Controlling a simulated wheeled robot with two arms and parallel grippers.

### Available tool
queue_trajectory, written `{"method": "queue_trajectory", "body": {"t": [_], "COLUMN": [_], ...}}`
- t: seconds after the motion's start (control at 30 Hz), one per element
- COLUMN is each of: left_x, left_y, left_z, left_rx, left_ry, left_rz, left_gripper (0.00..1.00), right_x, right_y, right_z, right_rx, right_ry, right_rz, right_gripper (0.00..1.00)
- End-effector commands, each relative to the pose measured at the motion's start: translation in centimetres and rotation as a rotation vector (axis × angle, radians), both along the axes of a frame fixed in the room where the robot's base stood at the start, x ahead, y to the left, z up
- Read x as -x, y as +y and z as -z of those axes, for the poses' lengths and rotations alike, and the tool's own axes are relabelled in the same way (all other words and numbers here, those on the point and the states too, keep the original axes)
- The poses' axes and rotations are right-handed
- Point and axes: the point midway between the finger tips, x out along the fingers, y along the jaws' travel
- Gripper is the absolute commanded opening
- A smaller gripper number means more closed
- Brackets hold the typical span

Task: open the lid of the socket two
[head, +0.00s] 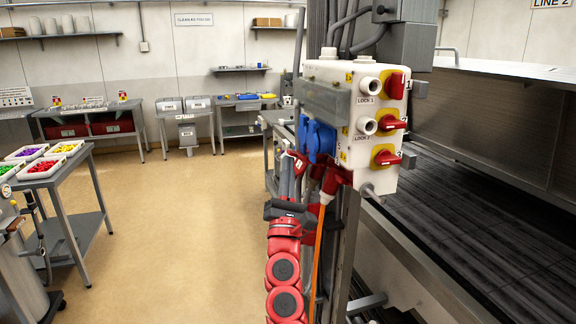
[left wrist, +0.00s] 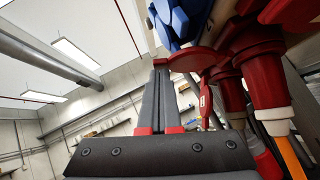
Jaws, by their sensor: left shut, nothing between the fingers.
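A white control box (head: 352,125) is mounted on a column, with sockets on its left side. A blue socket cover (head: 318,140) hangs there; blue parts also show at the top of the left wrist view (left wrist: 178,20). Below it is a red socket lid (head: 298,160), seen as a red rounded flap in the left wrist view (left wrist: 197,60). I cannot read which socket is number two. My left gripper (head: 289,170) is shut and empty, pointing up. Its fingertips (left wrist: 162,66) are right under the red flap; touching or just apart, I cannot tell. My right gripper is out of view.
Red plugs (left wrist: 262,72) stand just right of the fingers, one with an orange cable (head: 318,250). Red rotary switches (head: 386,158) are on the box front. A dark slatted conveyor (head: 480,220) lies to the right. The floor (head: 180,230) at left is clear.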

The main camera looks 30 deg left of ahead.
Motion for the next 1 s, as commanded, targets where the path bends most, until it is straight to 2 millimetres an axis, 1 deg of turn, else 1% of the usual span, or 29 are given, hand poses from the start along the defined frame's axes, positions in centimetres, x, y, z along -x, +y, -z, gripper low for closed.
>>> {"method": "queue_trajectory", "body": {"t": [0.03,0.2,0.77,0.87,0.97,1.0], "left_x": [0.0,0.0,0.0,0.0,0.2,0.3], "left_y": [0.1,0.0,-0.2,-0.3,-0.4,-0.5], "left_z": [-0.5,-0.8,-1.2,-0.8,0.5,1.4], "left_rx": [-0.011,-0.044,-0.061,-0.060,-0.058,-0.057], "left_ry": [0.015,0.053,0.061,0.060,0.061,0.062], "left_rz": [-0.001,-0.001,0.005,0.005,0.006,0.005], "left_gripper": [0.00,0.00,0.00,0.00,0.00,0.00], "right_x": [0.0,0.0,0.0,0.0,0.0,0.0], "right_y": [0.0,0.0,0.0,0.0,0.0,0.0], "right_z": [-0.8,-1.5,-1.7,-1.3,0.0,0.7], "right_rx": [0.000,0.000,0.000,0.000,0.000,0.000], "right_ry": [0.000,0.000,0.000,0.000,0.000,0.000], "right_rz": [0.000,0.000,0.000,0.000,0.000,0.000], "right_gripper": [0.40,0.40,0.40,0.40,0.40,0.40]}}
